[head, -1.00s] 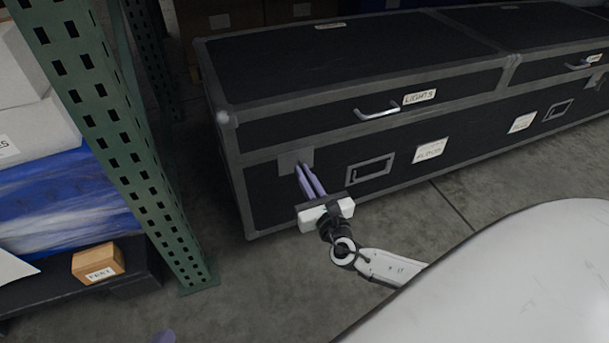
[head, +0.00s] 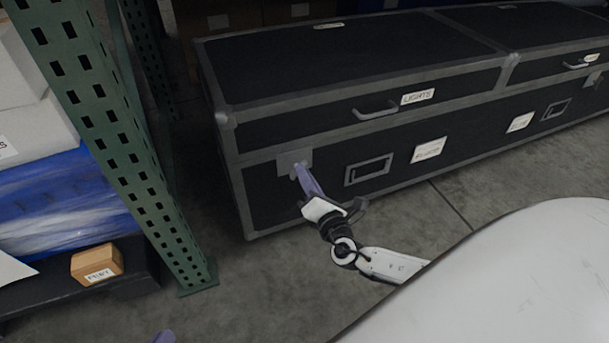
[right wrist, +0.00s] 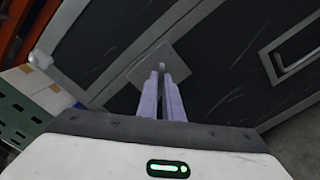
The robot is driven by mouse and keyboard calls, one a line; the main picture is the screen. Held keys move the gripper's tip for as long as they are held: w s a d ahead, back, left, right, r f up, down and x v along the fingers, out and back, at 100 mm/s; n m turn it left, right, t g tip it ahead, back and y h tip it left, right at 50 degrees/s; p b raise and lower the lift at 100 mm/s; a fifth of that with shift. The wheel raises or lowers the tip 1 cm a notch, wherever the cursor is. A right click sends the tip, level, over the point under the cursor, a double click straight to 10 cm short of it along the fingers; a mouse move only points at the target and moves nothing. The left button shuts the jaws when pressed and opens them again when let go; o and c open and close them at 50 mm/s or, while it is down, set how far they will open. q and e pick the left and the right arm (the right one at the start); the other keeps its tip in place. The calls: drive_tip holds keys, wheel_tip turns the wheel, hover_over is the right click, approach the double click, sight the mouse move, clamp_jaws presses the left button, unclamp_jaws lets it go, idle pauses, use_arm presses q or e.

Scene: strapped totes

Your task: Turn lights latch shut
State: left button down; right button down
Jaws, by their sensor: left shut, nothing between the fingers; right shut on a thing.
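The lights case is a long black case with grey edging and a "LIGHTS" label (head: 418,97) on its lid, which lies closed. Its latch has a grey square plate (head: 288,158) at the front left, across the lower body just under the lid seam. My right gripper (head: 299,172) is shut on the latch's small turning piece. In the right wrist view the two purple fingers (right wrist: 163,78) reach the latch plate (right wrist: 172,62), which looks tilted there; the fingertips mostly hide the piece. Of my left gripper (head: 165,337), only a purple tip shows at the bottom edge.
A recessed handle (head: 369,170) sits right of the latch, and a lid handle (head: 376,110) above. A green rack post (head: 135,150) stands left of the case. A small labelled box (head: 97,264) lies on the rack's low shelf. Bare floor (head: 250,285) lies in front.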

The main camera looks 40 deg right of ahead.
drive_tip(key=shift+f+m, duration=0.15)
drive_tip(key=shift+m, duration=1.85)
drive_tip(key=shift+f+m, duration=0.1)
drive_tip(key=shift+m, duration=1.9)
drive_tip(key=c, duration=1.9)
unclamp_jaws()
drive_tip(key=shift+s, duration=0.15)
